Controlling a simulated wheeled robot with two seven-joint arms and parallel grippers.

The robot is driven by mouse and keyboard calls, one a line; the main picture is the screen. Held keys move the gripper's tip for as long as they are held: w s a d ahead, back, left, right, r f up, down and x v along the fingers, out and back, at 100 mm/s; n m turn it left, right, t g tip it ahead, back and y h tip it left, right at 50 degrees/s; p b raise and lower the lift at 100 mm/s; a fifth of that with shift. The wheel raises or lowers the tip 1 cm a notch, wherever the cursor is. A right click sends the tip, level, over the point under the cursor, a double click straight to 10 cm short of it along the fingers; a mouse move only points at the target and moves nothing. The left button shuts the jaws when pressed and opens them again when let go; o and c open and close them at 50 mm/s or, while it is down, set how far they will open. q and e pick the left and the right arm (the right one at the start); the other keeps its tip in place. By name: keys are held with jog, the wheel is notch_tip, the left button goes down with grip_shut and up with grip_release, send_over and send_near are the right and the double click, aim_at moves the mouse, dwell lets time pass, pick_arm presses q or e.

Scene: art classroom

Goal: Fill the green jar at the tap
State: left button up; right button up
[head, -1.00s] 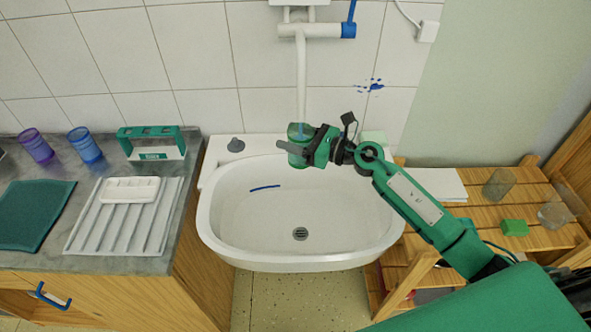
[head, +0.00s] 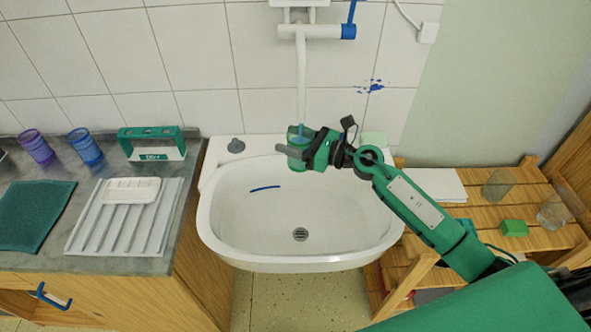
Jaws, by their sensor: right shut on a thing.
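The green jar (head: 297,160) is see-through and looks upright. It is held over the back of the white sink (head: 222,240), under the spout of the white tap (head: 301,75). A pale bluish streak between the spout and the jar's mouth looks like running water. A bluish patch shows inside the jar; the exact water level is hard to tell. My right gripper (head: 299,148) is shut on the jar from the right, and its fingers hide part of it. The tap's blue lever (head: 351,12) points up. My left gripper is out of view.
On the right, a slatted wooden shelf (head: 480,245) holds clear glasses and a green block (head: 514,228).

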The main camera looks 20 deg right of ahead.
jog(key=s+a+p, duration=0.2)
jog(key=s+a, duration=0.1)
jog(key=s, duration=0.3)
jog(key=shift+p, duration=0.3)
jog(key=shift+r, duration=0.1)
dwell(0.4)
jog(key=s+a+p, duration=0.2)
jog(key=s+a, duration=0.1)
jog(key=s, duration=0.3)
jog(key=shift+a+p, duration=0.15)
jog(key=shift+p, duration=0.25)
jog(key=shift+s, duration=0.15)
dwell(0.4)
